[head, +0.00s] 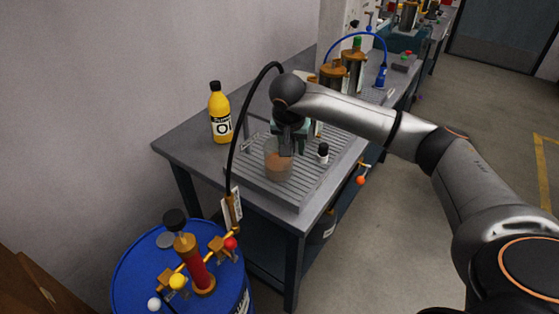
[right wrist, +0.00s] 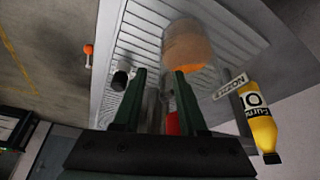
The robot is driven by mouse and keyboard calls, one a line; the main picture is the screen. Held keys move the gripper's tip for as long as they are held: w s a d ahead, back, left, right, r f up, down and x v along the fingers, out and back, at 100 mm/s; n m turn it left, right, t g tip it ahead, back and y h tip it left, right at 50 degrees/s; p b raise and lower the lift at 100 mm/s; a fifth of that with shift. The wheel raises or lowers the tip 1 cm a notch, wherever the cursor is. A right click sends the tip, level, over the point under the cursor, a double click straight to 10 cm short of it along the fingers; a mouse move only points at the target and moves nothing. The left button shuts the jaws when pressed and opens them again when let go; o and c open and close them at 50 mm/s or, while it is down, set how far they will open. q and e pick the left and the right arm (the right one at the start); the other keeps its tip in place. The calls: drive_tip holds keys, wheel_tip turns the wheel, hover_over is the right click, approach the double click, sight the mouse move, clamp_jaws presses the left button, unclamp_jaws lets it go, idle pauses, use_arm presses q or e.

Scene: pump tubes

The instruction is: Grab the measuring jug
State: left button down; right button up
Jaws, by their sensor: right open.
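The measuring jug (head: 277,165) is a clear vessel with orange-brown contents. It stands on the ribbed grey drain tray (head: 290,194) on the workbench. In the right wrist view the jug (right wrist: 187,45) lies just beyond the fingertips, nearer the right-hand finger. My right gripper (head: 287,150) is right at the jug in the head view and hides part of its upper side. Its two fingers (right wrist: 160,74) are apart with no jug between them. Whether a finger touches the jug I cannot tell. My left gripper is not in view.
A small black-capped white bottle (head: 323,153) stands on the tray right of the jug. A yellow oil bottle (head: 220,115) stands at the wall side. A black hose (head: 237,135) arches from the blue drum (head: 125,275) close to my right wrist. Brass-topped cylinders (head: 352,65) stand behind.

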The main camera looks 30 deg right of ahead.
drive_tip(key=shift+x, duration=1.1)
clamp_jaws()
idle(0.6)
